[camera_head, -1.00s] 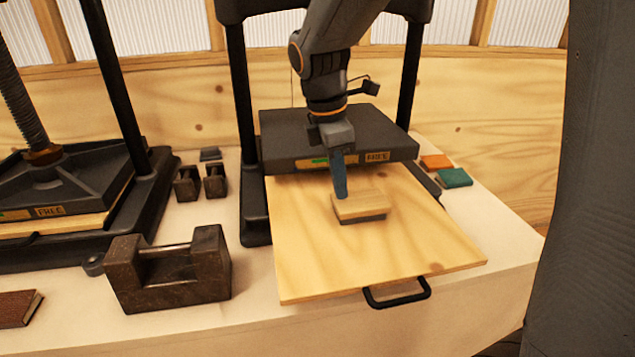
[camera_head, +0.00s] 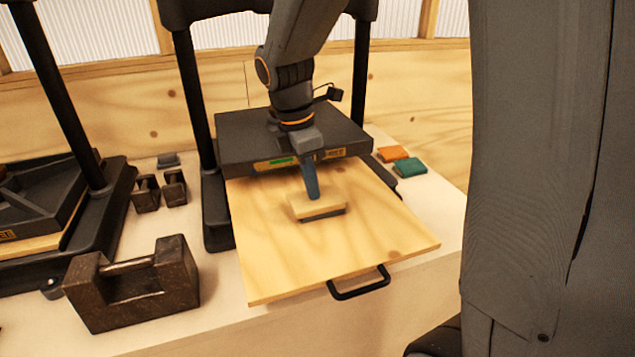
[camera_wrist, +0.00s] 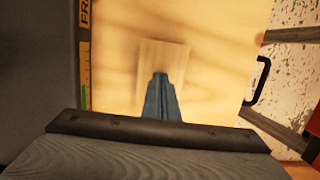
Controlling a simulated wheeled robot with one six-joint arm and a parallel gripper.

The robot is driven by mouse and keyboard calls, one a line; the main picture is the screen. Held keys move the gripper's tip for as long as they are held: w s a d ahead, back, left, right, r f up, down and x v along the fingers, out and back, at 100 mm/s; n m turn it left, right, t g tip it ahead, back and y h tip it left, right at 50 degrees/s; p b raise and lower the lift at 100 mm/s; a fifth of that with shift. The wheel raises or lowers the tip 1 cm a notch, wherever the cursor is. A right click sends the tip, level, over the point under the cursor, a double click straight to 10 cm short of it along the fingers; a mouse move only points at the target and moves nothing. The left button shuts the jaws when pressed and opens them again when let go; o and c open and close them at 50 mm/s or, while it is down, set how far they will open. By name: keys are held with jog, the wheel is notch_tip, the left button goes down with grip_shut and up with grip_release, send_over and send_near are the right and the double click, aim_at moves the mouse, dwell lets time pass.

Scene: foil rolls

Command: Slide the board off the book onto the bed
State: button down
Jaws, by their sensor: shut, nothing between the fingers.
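The small pale wooden board (camera_head: 326,209) lies on a dark, thin book (camera_head: 325,217), whose edge shows below the board's front side. Both are on the wooden bed (camera_head: 270,270), which sticks out of the press and has a black handle. My gripper (camera_head: 313,196) is shut, pointing down, with its blue fingertips at the board's top or back edge; I cannot tell if they touch. In the wrist view the board (camera_wrist: 170,55) is a blurred pale rectangle, its near part covered by the fingers (camera_wrist: 160,78). The book is not distinguishable there.
The press's dark platen (camera_head: 235,140) hangs over the bed's back, close behind my gripper. A heavy iron weight (camera_head: 130,290) stands at left, smaller weights (camera_head: 160,192) behind it. Orange (camera_head: 392,153) and green (camera_head: 409,167) blocks lie at right. The bed's front and sides are clear.

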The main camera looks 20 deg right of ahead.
jog(key=a+p, duration=0.1)
jog(key=a, duration=0.6)
jog(key=a+p, duration=0.1)
jog(key=a, duration=0.3)
jog(key=shift+s+f+p, duration=0.15)
jog(key=shift+f+p, duration=0.1)
jog(key=shift+p, duration=0.05)
